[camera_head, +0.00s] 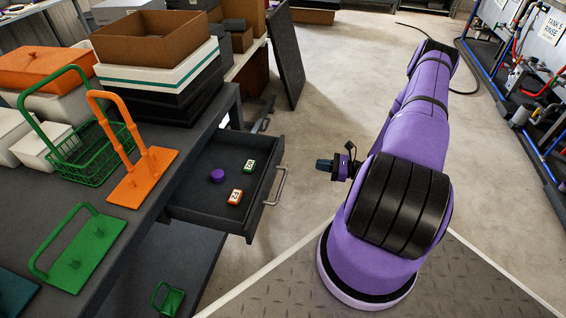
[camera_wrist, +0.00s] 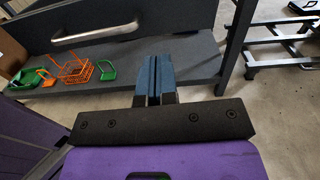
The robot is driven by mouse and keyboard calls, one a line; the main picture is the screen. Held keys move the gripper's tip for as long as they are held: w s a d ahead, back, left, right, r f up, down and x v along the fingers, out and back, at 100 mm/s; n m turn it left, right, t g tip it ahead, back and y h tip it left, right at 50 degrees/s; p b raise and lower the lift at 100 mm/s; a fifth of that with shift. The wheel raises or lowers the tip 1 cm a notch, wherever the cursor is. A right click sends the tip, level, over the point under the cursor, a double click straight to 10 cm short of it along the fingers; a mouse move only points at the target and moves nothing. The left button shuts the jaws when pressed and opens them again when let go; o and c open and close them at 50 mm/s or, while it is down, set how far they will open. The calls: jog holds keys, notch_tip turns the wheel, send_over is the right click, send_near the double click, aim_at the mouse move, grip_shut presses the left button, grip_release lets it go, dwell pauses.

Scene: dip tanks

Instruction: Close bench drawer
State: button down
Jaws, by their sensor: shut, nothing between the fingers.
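The bench drawer (camera_head: 212,194) is pulled out from the dark bench (camera_head: 150,225) in the head view. Inside it are a purple round piece, a green tag block and an orange tag block. Its metal handle (camera_head: 276,186) runs along the front panel (camera_head: 265,190). My gripper (camera_head: 322,165) is shut and empty, to the right of the handle and apart from it, with bare floor showing between them. In the wrist view the blue fingertips (camera_wrist: 153,75) are together. The handle (camera_wrist: 97,35) shows up and to the left of them on the drawer's front panel (camera_wrist: 180,14).
On the bench top stand a green wire basket (camera_head: 85,155), an orange upright handle piece (camera_head: 140,178), a green handle piece (camera_head: 82,252) and stacked trays (camera_head: 165,85). A lower shelf (camera_wrist: 195,60) holds more baskets. Pipes line the right wall. The floor (camera_head: 330,60) beyond my arm is clear.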

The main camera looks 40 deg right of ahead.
aim_at(221, 154)
jog(key=shift+m+t, duration=0.3)
jog(key=x, duration=0.9)
jog(key=f+x, duration=0.1)
jog(key=x, duration=0.3)
jog(key=shift+w+a, duration=0.3)
jog(key=x, duration=2.6)
jog(key=shift+w+f, duration=0.2)
jog(key=shift+f, duration=0.1)
jog(key=shift+w+a, duration=0.2)
jog(key=shift+w, duration=0.05)
jog(key=shift+w+a+r, duration=0.15)
jog(key=shift+w, duration=0.1)
jog(key=shift+a+r, duration=0.1)
